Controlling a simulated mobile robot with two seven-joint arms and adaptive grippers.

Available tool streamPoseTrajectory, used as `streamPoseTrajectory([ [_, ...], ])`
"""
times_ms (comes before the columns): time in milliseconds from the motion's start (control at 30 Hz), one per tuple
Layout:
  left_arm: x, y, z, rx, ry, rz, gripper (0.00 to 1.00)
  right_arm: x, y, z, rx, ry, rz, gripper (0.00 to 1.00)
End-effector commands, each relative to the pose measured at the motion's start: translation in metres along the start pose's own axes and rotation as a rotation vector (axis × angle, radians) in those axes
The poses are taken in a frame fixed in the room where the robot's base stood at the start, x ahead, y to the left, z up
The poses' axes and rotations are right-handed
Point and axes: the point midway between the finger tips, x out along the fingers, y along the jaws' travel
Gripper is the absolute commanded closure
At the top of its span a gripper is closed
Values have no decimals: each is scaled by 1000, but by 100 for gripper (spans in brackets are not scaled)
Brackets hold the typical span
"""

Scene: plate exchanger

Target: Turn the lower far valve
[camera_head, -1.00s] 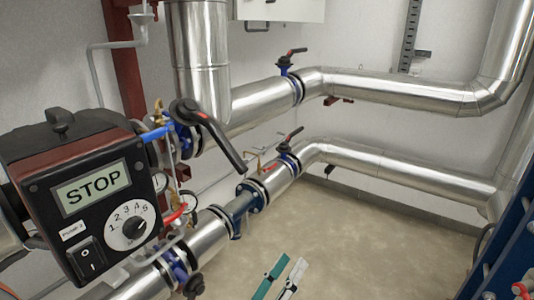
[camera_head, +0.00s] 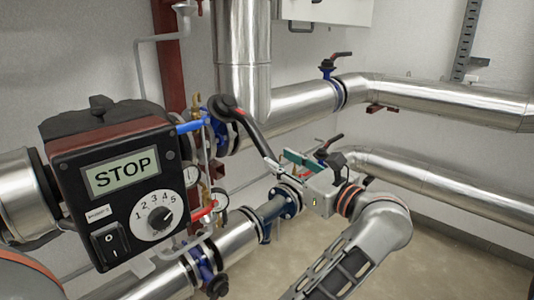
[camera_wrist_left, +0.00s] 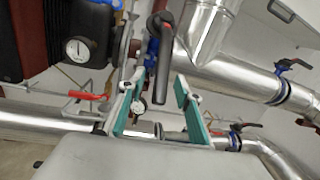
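The lower far valve has a dark lever (camera_head: 330,141) with a red mark, on the lower pipe behind my gripper. Its body is mostly hidden in the head view; the lever also shows at the right in the left wrist view (camera_wrist_left: 244,127). My left gripper (camera_head: 284,162) is open, its teal-padded fingers apart, in front of and left of that lever. In the left wrist view, the long black lever (camera_wrist_left: 164,62) of the nearer valve appears between the fingers (camera_wrist_left: 154,95); I cannot tell whether they touch it. My right gripper is not in view.
A black control box (camera_head: 120,190) reading STOP stands at left. The upper far valve (camera_head: 329,68) sits on the upper silver pipe (camera_head: 440,98). Gauges and a red lever (camera_head: 204,212) crowd beside the box. Floor right of my arm is clear.

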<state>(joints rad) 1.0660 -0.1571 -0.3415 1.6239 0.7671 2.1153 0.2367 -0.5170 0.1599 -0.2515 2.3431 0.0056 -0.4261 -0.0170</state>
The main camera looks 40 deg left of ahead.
Motion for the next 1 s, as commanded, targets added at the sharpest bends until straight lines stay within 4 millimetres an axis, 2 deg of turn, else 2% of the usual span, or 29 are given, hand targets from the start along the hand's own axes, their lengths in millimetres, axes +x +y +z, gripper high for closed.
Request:
streamPoseTrajectory([
  [167, 3, -6, -4, -43, 49, -1, 66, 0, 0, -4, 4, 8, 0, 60],
  [433, 42, -6, -6, -41, 45, 1, 66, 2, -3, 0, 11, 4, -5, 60],
  [633, 66, -6, -7, -41, 45, 0, 66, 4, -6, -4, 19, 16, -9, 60],
  [800, 75, -6, -7, -41, 47, -1, 66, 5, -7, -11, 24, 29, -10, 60],
  [1000, 76, -6, -6, -42, 47, -1, 66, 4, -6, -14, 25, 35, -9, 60],
])
